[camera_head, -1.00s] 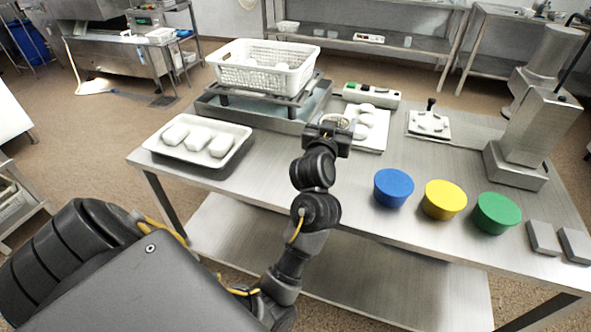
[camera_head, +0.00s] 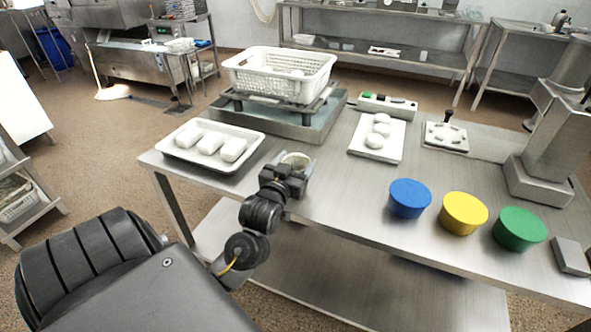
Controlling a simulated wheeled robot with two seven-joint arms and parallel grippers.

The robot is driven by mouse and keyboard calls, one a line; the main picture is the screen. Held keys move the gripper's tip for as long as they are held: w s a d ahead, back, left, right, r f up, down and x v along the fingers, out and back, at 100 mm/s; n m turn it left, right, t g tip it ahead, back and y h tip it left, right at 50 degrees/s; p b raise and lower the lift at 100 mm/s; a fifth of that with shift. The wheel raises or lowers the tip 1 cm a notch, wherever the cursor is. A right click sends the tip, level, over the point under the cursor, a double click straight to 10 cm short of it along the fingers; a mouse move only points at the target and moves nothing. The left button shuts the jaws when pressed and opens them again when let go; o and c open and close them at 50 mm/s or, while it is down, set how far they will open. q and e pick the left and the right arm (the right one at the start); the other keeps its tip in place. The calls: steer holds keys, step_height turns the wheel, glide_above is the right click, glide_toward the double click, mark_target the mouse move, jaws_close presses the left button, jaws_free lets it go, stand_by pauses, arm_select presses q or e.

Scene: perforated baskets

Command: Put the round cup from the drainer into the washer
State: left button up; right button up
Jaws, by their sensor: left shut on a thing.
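My left gripper (camera_head: 297,169) is shut on a pale round cup (camera_head: 297,159), whose rim shows just beyond the fingers. The gripper partly hides the cup. It is over the near side of the steel table, right of the white tray and in front of the metal stand. A white perforated basket (camera_head: 262,80) rests on a dark frame on that stand, with a pale item partly showing inside. I cannot tell which thing is the drainer or the washer. My right gripper is not in view.
On the steel table (camera_head: 335,195) are a white tray (camera_head: 172,152) with white blocks, a white board (camera_head: 360,151) with rounded pieces, and blue (camera_head: 409,198), yellow (camera_head: 463,213) and green (camera_head: 519,229) round containers. A metal machine (camera_head: 545,150) stands at right. The table centre is clear.

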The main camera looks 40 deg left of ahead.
arm_select(q)
steer(key=shift+f, duration=1.45)
steer(key=shift+f, duration=0.15)
steer(key=o, duration=1)
steer(key=shift+c, duration=0.2)
